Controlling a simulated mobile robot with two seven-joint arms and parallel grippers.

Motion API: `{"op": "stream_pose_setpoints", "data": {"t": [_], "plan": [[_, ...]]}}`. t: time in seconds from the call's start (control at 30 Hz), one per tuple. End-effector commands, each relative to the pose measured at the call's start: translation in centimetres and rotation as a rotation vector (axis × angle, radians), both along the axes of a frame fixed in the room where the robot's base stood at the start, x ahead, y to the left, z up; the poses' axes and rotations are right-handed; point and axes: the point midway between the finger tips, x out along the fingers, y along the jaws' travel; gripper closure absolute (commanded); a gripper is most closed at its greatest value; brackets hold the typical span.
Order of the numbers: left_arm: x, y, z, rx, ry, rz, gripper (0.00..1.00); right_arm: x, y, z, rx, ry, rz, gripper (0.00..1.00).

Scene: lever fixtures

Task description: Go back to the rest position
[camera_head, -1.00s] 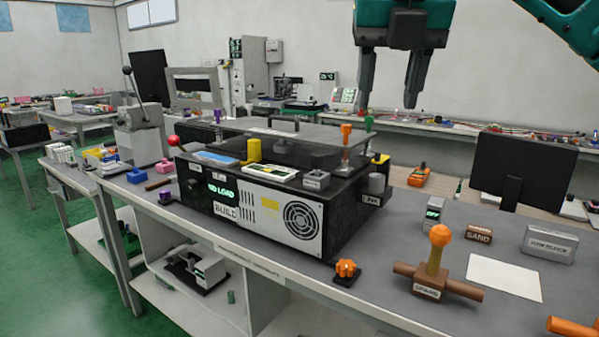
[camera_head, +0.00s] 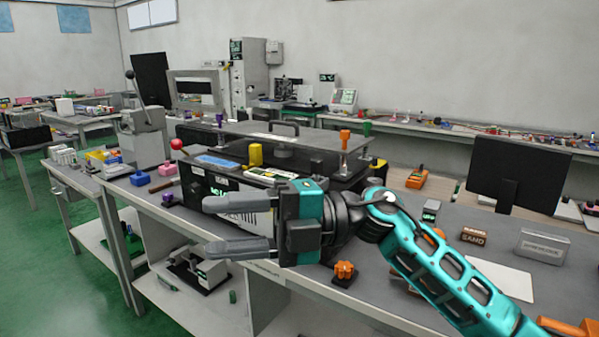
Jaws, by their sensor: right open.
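My right gripper (camera_head: 236,226) is in front of the black machine box, with its teal arm coming in from the lower right. Its two grey fingers point left and stand wide apart, with nothing between them. The gripper hides much of the box's front panel, including the fan grille. My left gripper is not in view.
The black box has a clear raised cover (camera_head: 315,139) and a red ball knob (camera_head: 176,144). An orange star knob (camera_head: 344,270) sits at the bench's front edge. A lever press (camera_head: 142,135) stands left, a dark monitor (camera_head: 515,175) right. Green floor is free at left.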

Motion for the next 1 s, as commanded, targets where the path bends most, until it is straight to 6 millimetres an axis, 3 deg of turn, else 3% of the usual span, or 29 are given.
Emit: {"op": "stream_pose_setpoints", "data": {"t": [0.17, 0.27, 0.37, 0.57, 0.67, 0.77, 0.9, 1.0], "plan": [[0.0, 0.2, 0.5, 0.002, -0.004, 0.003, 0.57, 1.9, -2.0, -1.2, 0.306, 0.276, -0.183, 0.50], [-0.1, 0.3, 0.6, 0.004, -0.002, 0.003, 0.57, 3.5, -4.1, -2.9, 0.441, 0.437, -0.322, 0.50], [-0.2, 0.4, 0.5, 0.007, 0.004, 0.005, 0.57, 5.0, -6.7, -5.9, 0.543, 0.602, -0.482, 0.50], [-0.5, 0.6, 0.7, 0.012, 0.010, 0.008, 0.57, 6.0, -12.9, -15.0, 0.646, 0.949, -0.840, 0.50], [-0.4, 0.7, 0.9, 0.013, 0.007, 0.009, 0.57, 4.8, -16.1, -20.7, 0.644, 1.126, -1.030, 0.50], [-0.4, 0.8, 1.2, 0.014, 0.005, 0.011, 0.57, 2.1, -19.2, -26.7, 0.606, 1.306, -1.217, 0.50], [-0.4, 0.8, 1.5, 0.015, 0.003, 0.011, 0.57, -3.4, -22.7, -33.9, 0.506, 1.530, -1.440, 0.50], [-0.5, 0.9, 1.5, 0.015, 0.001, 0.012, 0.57, -7.1, -24.3, -37.3, 0.433, 1.648, -1.546, 0.50]]}}
